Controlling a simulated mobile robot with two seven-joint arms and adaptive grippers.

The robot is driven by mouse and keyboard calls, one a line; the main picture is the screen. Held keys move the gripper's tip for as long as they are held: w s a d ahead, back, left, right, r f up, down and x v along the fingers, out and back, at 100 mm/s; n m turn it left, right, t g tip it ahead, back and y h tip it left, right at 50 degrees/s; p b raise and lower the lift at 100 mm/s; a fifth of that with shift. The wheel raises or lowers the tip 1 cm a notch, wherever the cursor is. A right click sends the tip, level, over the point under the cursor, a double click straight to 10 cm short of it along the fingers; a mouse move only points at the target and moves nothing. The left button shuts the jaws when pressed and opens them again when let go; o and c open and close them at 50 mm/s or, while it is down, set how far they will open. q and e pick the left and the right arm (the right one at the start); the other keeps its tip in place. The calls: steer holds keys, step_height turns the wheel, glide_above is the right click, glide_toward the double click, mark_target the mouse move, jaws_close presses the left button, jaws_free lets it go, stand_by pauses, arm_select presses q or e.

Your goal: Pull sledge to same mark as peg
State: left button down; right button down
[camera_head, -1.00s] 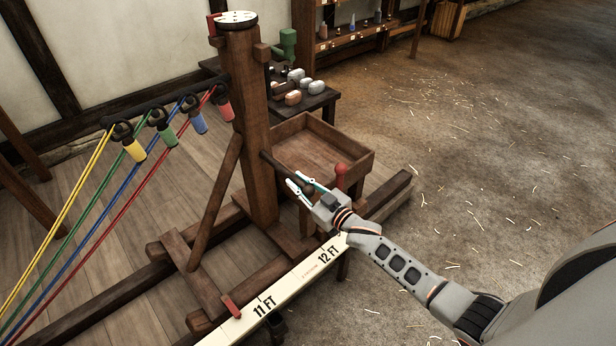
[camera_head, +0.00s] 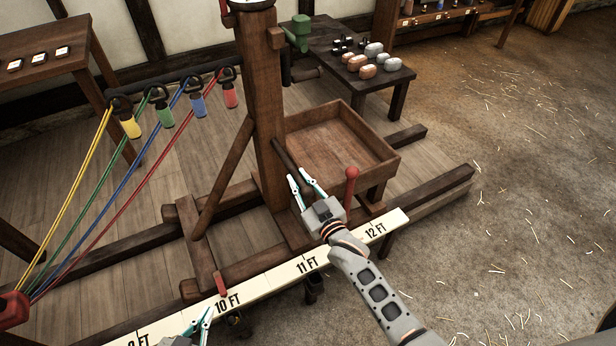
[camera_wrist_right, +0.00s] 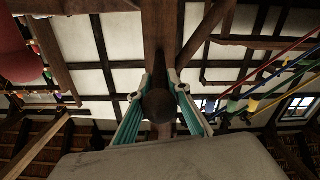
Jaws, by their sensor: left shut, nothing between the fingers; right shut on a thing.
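The wooden sledge has an upright post (camera_head: 268,120) and holds coloured ropes on hooks. A red pointer (camera_head: 221,284) at its lower left end stands by the 10 FT mark of the cream scale (camera_head: 340,246). My right gripper (camera_head: 309,186) is shut on the dark round knob of a bar coming from the post. This knob (camera_wrist_right: 160,105) sits between the fingers in the right wrist view. My left gripper (camera_head: 204,316) is shut and empty at the bottom edge, over the scale between 9 and 10 FT.
A tray (camera_head: 395,160) is on the sledge. A low table (camera_head: 345,40) with weights stands behind. A red piece (camera_head: 12,310) gathers the ropes at left. The floor at right is open.

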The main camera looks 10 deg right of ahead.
steer(key=shift+s+a+f, duration=0.1)
steer(key=shift+a+f, duration=0.05)
steer(key=c, duration=1.9)
jaws_free()
steer(key=v, duration=1.2)
